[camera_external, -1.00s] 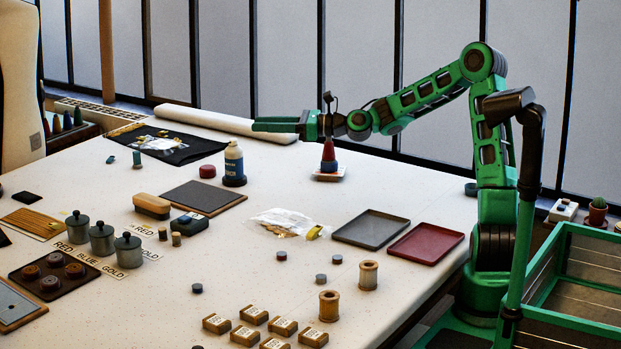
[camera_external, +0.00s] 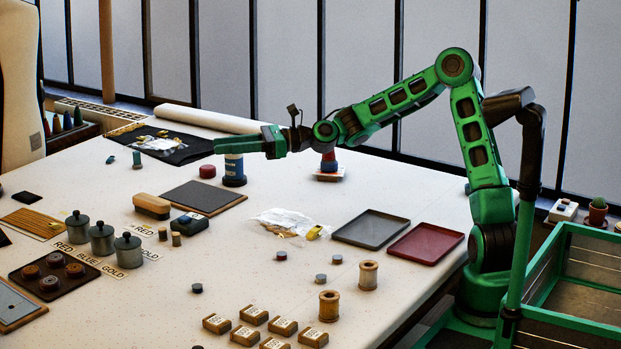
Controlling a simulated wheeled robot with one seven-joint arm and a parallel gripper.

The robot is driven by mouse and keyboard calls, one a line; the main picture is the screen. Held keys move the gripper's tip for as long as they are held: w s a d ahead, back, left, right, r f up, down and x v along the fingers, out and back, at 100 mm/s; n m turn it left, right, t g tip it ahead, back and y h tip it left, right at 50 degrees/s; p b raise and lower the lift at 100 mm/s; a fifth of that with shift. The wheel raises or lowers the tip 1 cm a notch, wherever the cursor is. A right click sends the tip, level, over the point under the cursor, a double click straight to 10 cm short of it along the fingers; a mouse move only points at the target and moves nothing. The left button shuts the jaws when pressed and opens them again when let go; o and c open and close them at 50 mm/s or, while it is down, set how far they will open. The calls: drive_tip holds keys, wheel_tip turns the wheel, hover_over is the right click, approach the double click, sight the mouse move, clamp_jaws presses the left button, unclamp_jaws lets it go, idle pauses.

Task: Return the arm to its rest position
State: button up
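My gripper (camera_external: 232,145) is at the end of my green arm, stretched out to the left over the back part of the table. It shows side-on, so I cannot tell whether its fingers are apart. No held object shows at the fingers.
A grey tray (camera_external: 371,230) and a red tray (camera_external: 425,244) lie at the right. Wooden spools (camera_external: 368,275) and pots (camera_external: 102,238) stand nearer. A green-framed cart (camera_external: 590,235) stands at the right.

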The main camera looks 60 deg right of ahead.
drive_tip(key=s+a+n+g+y, duration=0.2)
drive_tip(key=a, duration=0.7)
drive_tip(key=shift+s+a+f, duration=0.15)
drive_tip(key=shift+a+f, duration=0.1)
drive_tip(key=shift+a, duration=0.15)
idle(1.1)
